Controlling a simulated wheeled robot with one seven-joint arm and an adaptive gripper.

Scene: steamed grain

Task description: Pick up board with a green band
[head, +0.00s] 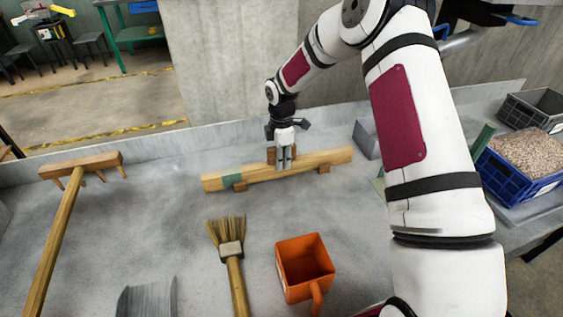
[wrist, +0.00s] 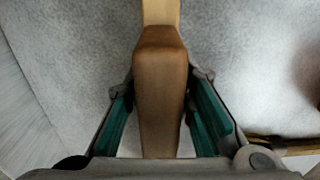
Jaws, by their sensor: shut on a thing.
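The board with a green band (head: 215,183) is a long pale wooden bar, lying slantwise in the middle of the grey trough. Its green band is near its left end, and small brown blocks show along its lower edge. My gripper (head: 285,163) points down at the board's middle, with a brown wooden block showing beside the fingers. In the wrist view, my gripper (wrist: 163,125) has its green-lined fingers on both sides of a brown wooden grip (wrist: 160,75), with pale wood beyond it. I cannot tell whether the board is clear of the trough floor.
A wooden rake (head: 62,225) lies at left. A brush (head: 231,250), an orange scoop (head: 290,285) and a grey metal piece (head: 147,300) lie in front. A blue crate of grain (head: 515,185) stands at right. The trough wall (head: 130,150) runs behind the board.

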